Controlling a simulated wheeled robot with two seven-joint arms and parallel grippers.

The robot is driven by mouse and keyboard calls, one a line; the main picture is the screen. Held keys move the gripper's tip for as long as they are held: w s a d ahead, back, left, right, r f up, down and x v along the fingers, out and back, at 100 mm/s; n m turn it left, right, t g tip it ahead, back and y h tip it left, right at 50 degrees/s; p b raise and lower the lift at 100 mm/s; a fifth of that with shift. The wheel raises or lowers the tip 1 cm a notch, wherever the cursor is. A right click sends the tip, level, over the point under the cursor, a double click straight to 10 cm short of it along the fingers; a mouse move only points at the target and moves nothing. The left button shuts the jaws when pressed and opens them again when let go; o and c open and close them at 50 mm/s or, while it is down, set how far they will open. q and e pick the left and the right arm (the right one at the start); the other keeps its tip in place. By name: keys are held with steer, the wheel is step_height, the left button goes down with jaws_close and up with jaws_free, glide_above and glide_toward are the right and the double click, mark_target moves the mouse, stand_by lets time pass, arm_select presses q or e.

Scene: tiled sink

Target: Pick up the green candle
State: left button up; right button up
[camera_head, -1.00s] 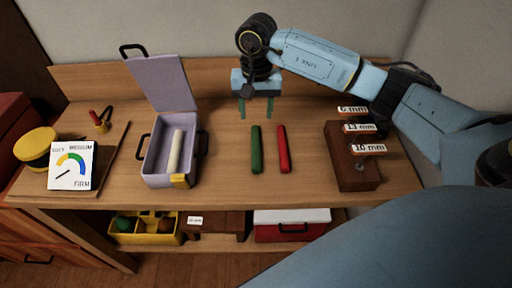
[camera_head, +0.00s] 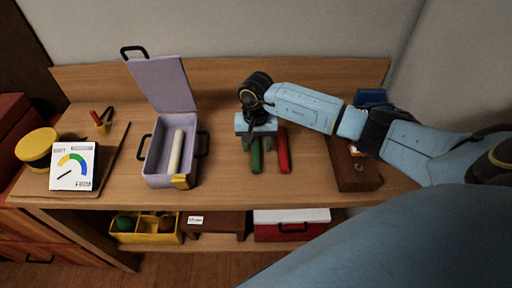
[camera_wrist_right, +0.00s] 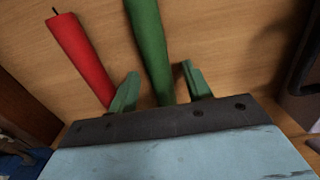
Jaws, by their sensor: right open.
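The green candle (camera_head: 255,158) lies on the wooden bench, pointing toward the front edge. In the head view my right gripper (camera_head: 256,142) is over its far end and hides that end. In the right wrist view the green candle (camera_wrist_right: 150,45) runs between the two green fingers of my right gripper (camera_wrist_right: 160,90), which are apart, one on each side. I cannot tell whether the fingers touch it. My left gripper is not in view.
A red candle (camera_head: 283,155) lies close beside the green one. A lilac case (camera_head: 160,80) with its lid up holds a cream candle (camera_head: 175,152) at left. A brown block (camera_head: 355,176) stands at right under my arm. A firmness gauge card (camera_head: 73,166) is far left.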

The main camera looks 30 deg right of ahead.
jaws_close()
stand_by(0.3)
